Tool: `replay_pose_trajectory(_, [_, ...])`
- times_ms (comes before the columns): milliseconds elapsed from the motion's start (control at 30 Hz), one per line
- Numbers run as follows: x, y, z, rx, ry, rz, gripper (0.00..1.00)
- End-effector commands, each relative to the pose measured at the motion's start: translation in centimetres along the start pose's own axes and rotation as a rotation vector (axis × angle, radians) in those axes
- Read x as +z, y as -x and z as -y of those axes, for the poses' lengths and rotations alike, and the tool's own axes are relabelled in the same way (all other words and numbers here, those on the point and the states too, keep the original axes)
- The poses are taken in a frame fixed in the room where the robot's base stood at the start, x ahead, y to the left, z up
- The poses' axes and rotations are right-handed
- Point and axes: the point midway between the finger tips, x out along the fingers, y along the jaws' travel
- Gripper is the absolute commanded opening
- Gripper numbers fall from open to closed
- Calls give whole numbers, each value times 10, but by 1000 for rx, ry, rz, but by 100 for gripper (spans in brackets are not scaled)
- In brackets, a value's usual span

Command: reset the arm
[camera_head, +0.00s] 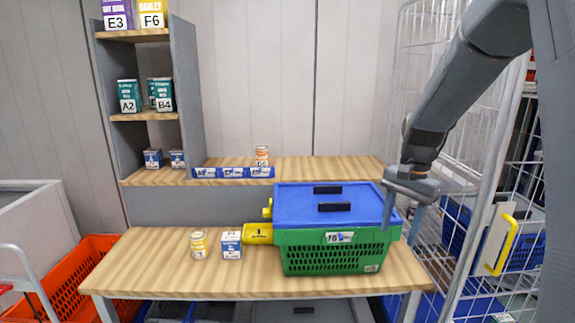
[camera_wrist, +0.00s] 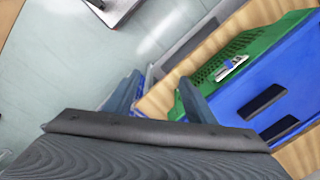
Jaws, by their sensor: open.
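My gripper (camera_head: 403,212) hangs at the right end of the bench, beside the right side of the green crate (camera_head: 320,257) with the blue lid (camera_head: 325,198). In the wrist view my gripper (camera_wrist: 165,98) has its two fingers apart with nothing between them. The green crate (camera_wrist: 225,58) and blue lid (camera_wrist: 290,80) lie to the right of the fingers there. My arm reaches down from the upper right in the head view.
The wooden bench (camera_head: 150,262) also holds a yellow can (camera_head: 199,245), a blue-white box (camera_head: 231,245) and a yellow bin (camera_head: 258,233). A shelf (camera_head: 185,90) stands behind left. A wire cage (camera_head: 470,170) is close on the right. An orange tote (camera_head: 66,282) sits at left.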

Motion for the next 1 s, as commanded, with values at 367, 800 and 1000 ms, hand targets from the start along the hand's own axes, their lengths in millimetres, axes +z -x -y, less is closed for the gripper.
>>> replay_pose_trajectory(367, [155, -103, -73, 34, 697, -60, 50])
replay_pose_trajectory(800, [190, -125, -100, 42, 873, -71, 50])
replay_pose_trajectory(1000, [190, -125, -100, 42, 873, -71, 50])
